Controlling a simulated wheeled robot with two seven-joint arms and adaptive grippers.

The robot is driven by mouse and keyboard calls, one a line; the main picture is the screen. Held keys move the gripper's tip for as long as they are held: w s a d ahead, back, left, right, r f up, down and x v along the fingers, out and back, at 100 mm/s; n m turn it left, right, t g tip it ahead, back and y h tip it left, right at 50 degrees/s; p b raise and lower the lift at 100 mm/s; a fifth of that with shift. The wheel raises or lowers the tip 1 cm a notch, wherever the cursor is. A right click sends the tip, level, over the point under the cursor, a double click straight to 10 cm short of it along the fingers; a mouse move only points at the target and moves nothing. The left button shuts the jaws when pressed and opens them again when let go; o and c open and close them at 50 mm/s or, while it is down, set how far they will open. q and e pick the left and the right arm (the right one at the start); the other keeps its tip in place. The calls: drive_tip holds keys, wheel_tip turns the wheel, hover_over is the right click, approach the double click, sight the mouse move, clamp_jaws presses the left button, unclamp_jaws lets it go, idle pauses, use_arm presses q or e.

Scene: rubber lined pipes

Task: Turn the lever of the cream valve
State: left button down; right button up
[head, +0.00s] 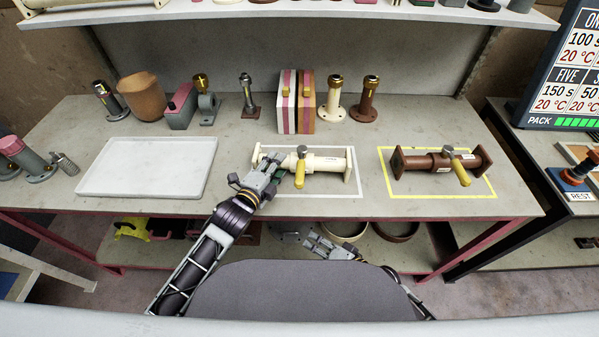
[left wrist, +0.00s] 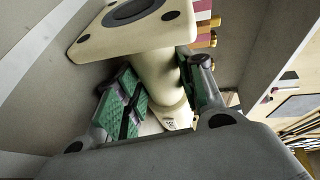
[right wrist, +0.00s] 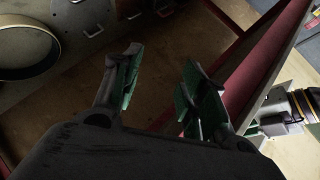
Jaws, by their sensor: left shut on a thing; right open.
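The cream valve (head: 325,163) lies on its side inside a white outlined rectangle on the table. Its yellow lever (head: 300,172) points toward the front edge. My left gripper (head: 268,172) is shut on the cream valve's pipe body near its left flange. In the left wrist view, its green-padded fingers straddle the cream pipe (left wrist: 158,82), below the square flange (left wrist: 135,25). My right gripper (right wrist: 158,88) is open and empty. In the head view it hangs low (head: 325,245), in front of the table's front edge.
A brown valve (head: 420,162) with a yellow lever lies in a yellow outlined rectangle to the right. A white tray (head: 150,167) is at the left. Striped blocks (head: 288,103) and several upright fittings stand behind. A lower shelf holds round rings (head: 396,231).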

drive_tip(key=s+a+r+m+t+y, duration=0.1)
drive_tip(key=a+r+t+y, duration=0.15)
drive_tip(key=r, duration=0.95)
drive_tip(key=s+a+r+m+t+y, duration=0.15)
drive_tip(key=a+r, duration=0.25)
drive_tip(key=r, duration=0.7)
drive_tip(key=m+h, duration=0.1)
drive_tip(key=h, duration=0.1)
approach(299, 173)
drive_tip(key=shift+s+d+f, duration=0.1)
drive_tip(key=shift+d+f, duration=0.05)
drive_tip(key=shift+d, duration=0.25)
drive_tip(key=shift+s+d+f, duration=0.1)
drive_tip(key=shift+d+f, duration=0.05)
drive_tip(key=shift+d, duration=0.25)
drive_tip(key=shift+x, duration=6)
drive_tip(key=shift+s+a+f, duration=0.1)
drive_tip(key=shift+f, duration=0.1)
drive_tip(key=shift+c, duration=0.3)
clamp_jaws()
